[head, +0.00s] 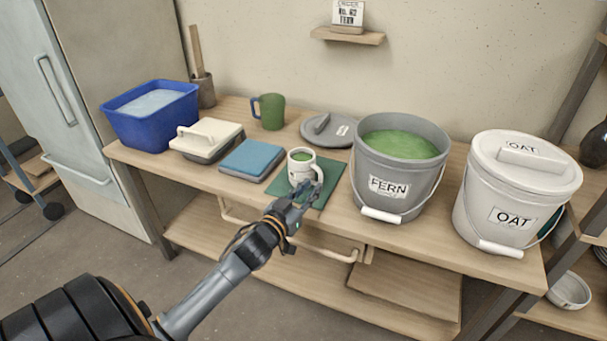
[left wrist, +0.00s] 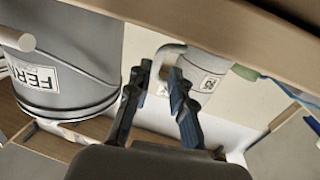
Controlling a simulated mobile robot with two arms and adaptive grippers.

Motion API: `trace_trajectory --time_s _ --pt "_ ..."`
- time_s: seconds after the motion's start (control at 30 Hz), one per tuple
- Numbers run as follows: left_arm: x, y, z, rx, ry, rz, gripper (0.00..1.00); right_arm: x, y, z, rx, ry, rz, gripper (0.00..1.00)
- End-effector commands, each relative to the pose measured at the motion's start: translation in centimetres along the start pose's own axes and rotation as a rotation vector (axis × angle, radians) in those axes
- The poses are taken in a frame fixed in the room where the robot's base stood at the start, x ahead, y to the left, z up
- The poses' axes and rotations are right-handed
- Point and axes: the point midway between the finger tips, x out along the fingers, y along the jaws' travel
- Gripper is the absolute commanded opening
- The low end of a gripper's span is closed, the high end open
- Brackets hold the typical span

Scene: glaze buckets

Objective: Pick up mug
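A white mug (head: 301,166) with green inside and a dark label stands upright on a green mat (head: 325,189) near the table's front edge. A green mug (head: 270,111) with a blue handle stands farther back. My left gripper (head: 302,193) is at the front of the white mug, overlapping its lower part in the head view. In the left wrist view its two fingers (left wrist: 161,72) are apart, with the white mug (left wrist: 205,76) just beyond them and its handle between the fingertips in the picture. Contact cannot be told. My right gripper is not in view.
The grey FERN bucket (head: 395,187) stands close to the right of the mug, with the white OAT bucket (head: 508,205) beyond. A blue sponge-like block (head: 254,158), a white-handled block (head: 207,138) and a blue tub (head: 150,122) lie left. A grey lid (head: 327,129) lies behind.

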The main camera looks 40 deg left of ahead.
Motion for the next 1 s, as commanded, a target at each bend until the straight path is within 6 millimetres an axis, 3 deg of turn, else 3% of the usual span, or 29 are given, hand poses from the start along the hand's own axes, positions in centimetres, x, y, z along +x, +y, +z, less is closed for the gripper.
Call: trace_trajectory --time_s 0.4,0.73,0.83,1.0 --pt "4.8 0.3 -0.2 0.002 0.001 0.001 0.22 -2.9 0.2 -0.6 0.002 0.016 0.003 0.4" --pt "5.4 0.3 -0.2 0.0 -0.001 0.001 0.22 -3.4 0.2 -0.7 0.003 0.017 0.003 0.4" --pt "5.4 0.3 -0.2 0.0 -0.001 0.001 0.01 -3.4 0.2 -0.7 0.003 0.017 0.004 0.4" --pt "5.4 0.3 -0.2 0.0 -0.001 0.001 0.0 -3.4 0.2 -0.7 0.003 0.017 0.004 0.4"
